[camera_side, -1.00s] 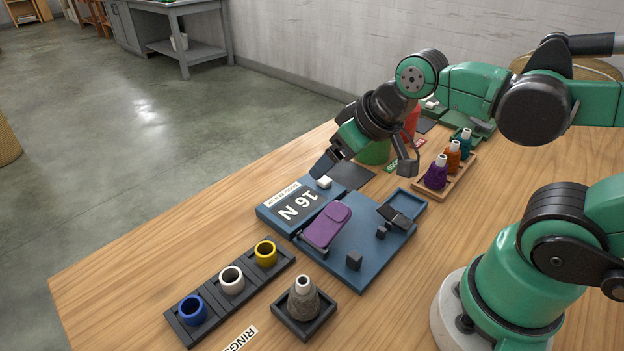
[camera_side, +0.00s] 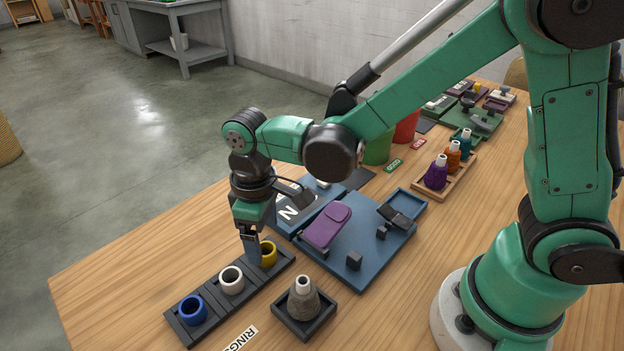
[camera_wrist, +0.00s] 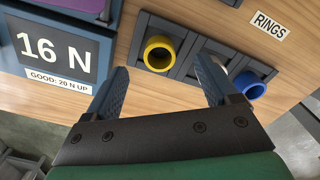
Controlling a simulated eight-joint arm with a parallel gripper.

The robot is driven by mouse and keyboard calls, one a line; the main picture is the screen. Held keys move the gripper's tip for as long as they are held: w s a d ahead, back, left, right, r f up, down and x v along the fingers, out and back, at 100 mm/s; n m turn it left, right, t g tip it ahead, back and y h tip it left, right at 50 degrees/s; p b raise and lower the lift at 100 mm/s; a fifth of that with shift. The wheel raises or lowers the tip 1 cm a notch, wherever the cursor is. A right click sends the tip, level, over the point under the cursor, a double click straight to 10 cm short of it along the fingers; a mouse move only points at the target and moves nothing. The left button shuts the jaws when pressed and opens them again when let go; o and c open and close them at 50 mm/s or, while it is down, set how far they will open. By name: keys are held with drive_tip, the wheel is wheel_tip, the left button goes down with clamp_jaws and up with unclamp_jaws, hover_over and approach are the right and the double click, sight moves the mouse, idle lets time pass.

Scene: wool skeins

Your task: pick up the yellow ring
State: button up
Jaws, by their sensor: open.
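The yellow ring (camera_side: 269,255) stands upright, its hole upward, in the end compartment of the dark ring tray (camera_side: 213,305). In the side view a finger of my gripper (camera_side: 251,260) partly covers its left side. In the wrist view my gripper (camera_wrist: 161,68) is open and empty, and the yellow ring (camera_wrist: 158,54) shows between and just beyond the fingertips, a little nearer the left finger. I cannot tell whether the fingers touch it or how far above it they are.
A white ring (camera_side: 231,280) and a blue ring (camera_side: 192,310) share the tray. A cone of grey yarn (camera_side: 304,302) stands in a small tray beside it. The blue tester (camera_side: 365,255) with its 16 N display (camera_wrist: 52,45) is close by.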

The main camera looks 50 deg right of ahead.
sight(265, 245)
drive_tip(key=shift+f, duration=1.55)
clamp_jaws()
